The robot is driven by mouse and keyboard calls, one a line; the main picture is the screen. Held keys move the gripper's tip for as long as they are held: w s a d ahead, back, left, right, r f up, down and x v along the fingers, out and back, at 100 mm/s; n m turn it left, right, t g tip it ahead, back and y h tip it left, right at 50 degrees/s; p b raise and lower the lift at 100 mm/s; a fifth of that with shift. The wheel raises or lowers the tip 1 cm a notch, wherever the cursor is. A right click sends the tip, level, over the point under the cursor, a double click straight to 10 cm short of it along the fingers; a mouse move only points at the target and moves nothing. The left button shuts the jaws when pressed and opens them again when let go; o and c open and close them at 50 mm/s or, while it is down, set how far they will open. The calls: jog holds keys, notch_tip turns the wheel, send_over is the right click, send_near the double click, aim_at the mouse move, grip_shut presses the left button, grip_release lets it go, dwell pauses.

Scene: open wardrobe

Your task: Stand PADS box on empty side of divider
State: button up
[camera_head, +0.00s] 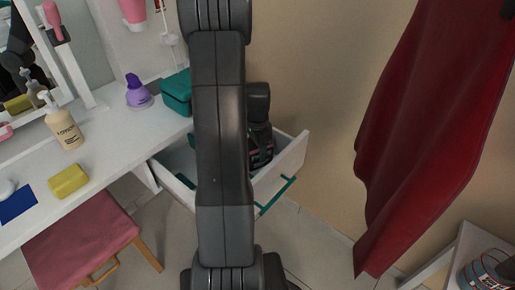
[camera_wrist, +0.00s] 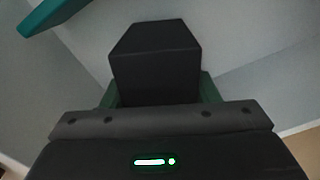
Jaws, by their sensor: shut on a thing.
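The drawer (camera_head: 297,160) is open, with white walls and a teal front handle. My gripper (camera_head: 262,152) is low at the drawer's right part, and my arm covers much of the drawer. In the wrist view, my gripper's dark block (camera_wrist: 155,62) fills the middle. Dark green edges (camera_wrist: 209,90) show on both sides behind it; they look like the PADS box held in the jaws, but no lettering is visible. A teal piece inside the drawer (camera_head: 191,141) shows just left of my arm; I cannot tell whether it is the divider.
A pink stool (camera_head: 80,240) is below. A red garment (camera_head: 420,140) hangs at right.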

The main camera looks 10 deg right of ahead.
jog(key=o, duration=1.1)
jog(key=shift+f, duration=0.1)
jog(key=shift+c, duration=0.2)
notch_tip(320, 180, up, 12)
jog(key=p, duration=0.2)
jog(key=shift+r+p, duration=0.2)
jog(key=shift+p, duration=0.1)
